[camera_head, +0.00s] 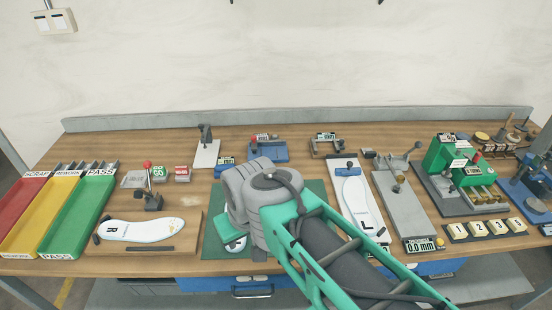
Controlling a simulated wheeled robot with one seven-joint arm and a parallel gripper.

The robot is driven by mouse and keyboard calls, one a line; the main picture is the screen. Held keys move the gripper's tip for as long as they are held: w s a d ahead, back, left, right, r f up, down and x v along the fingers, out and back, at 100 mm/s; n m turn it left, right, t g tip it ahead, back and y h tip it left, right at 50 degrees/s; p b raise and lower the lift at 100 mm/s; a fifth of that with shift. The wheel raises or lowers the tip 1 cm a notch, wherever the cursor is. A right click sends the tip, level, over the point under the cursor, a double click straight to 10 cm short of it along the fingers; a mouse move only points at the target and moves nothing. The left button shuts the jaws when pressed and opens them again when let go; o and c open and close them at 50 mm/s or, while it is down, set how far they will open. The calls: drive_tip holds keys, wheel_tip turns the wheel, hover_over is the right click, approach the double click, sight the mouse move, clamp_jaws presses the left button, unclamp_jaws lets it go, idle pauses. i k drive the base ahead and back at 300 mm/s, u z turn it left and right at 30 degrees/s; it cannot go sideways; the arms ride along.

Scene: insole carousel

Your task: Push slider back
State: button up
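A slim fixture with a white plate holds a white insole (357,205) marked L. A blue slider block (347,171) with a dark knob sits at its far end. To its right, a grey gauge bed (405,212) carries a small dark knob and a far-end lever, with a display reading 0.0 mm at its near end. I cannot tell which of these parts is the task's slider. My arm reaches in from the lower right over the green mat, left of both fixtures. My gripper's fingers are hidden behind my arm, so their state does not show.
Part of a pale insole shows on the green mat (212,246) under my arm. A wooden board (185,262) with an R insole lies left. Red, yellow and green trays (75,215) stand at far left. A green press (440,158) and numbered blocks (478,228) stand right.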

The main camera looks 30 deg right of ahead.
sight(350, 171)
drive_tip(key=u, duration=0.8)
drive_tip(key=k, duration=0.5)
drive_tip(key=z, duration=1.2)
drive_tip(key=i, duration=0.5)
